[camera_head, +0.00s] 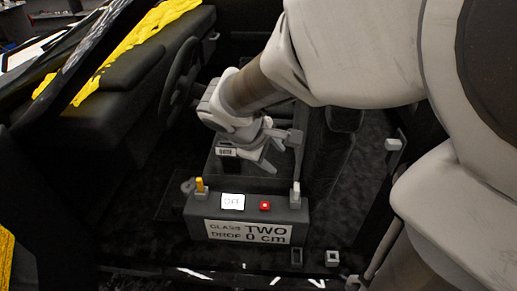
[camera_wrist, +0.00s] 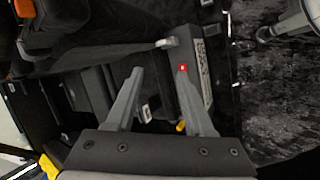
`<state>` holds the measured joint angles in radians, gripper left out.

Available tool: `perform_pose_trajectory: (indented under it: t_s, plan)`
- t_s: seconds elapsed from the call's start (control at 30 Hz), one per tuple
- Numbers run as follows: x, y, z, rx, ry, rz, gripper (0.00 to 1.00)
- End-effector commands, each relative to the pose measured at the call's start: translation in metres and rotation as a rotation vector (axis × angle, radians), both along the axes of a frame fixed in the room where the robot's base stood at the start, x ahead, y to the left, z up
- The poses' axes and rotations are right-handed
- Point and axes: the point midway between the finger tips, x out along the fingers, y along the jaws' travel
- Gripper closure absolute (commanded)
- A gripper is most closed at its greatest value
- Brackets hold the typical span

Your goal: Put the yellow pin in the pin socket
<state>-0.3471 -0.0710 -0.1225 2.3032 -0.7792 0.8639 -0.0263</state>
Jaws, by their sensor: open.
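The yellow pin (camera_head: 200,184) stands upright in a small grey holder at the left end of the grey control box (camera_head: 197,221). In the wrist view, the yellow pin (camera_wrist: 181,127) shows only as a small yellow bit beside the right finger, mostly hidden. My gripper (camera_head: 281,157) is open with nothing between its fingers. It hangs above and behind the box, right of the pin and apart from it. It also shows open in the wrist view (camera_wrist: 160,70). I cannot tell for sure which fitting is the pin socket.
The box carries an OFF display (camera_head: 232,202), a red button (camera_head: 265,206) and a pale upright lever (camera_head: 296,191) at its right end. Two small square fittings (camera_head: 332,258) sit in front. A steering wheel (camera_head: 180,82) and a dark seat (camera_head: 333,150) flank my arm.

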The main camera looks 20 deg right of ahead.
Motion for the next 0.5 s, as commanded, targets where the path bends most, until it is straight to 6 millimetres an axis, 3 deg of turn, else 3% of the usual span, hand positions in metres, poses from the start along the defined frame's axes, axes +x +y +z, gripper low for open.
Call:
perform_pose_trajectory:
  t_s: [0.23,0.5]
  plan:
    - [-0.059,0.001,0.031,0.293,-0.130,-0.263,0.47]
    - [-0.109,0.023,0.057,0.594,-0.272,-0.479,0.47]
